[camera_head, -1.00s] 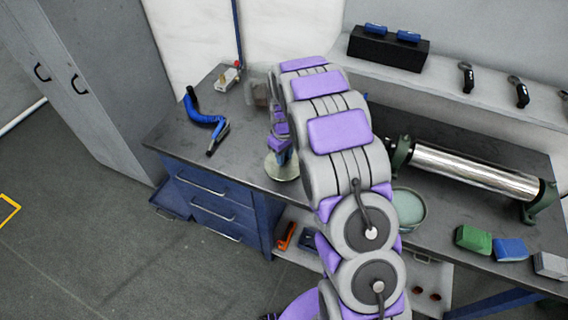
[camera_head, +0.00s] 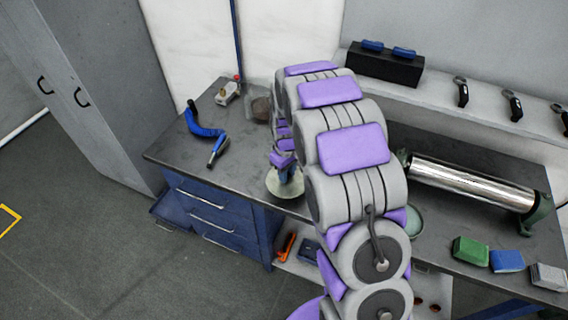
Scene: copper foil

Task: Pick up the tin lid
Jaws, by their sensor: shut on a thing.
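The tin lid (camera_head: 274,187) is a pale, round disc near the front edge of the workbench, left of my arm. My gripper (camera_head: 290,178) points down over it and is shut on it. The fingertips are small and partly hidden by my arm, so the exact contact point is unclear. I cannot tell how far the lid is above the bench top. A round tin (camera_head: 414,222) with a pale green inside stands on the bench right of my arm, which hides much of it.
A metal roller (camera_head: 470,184) and green (camera_head: 471,250), blue (camera_head: 507,261) and grey (camera_head: 548,277) blocks are at right. A shelf with a black block (camera_head: 385,68) runs behind.

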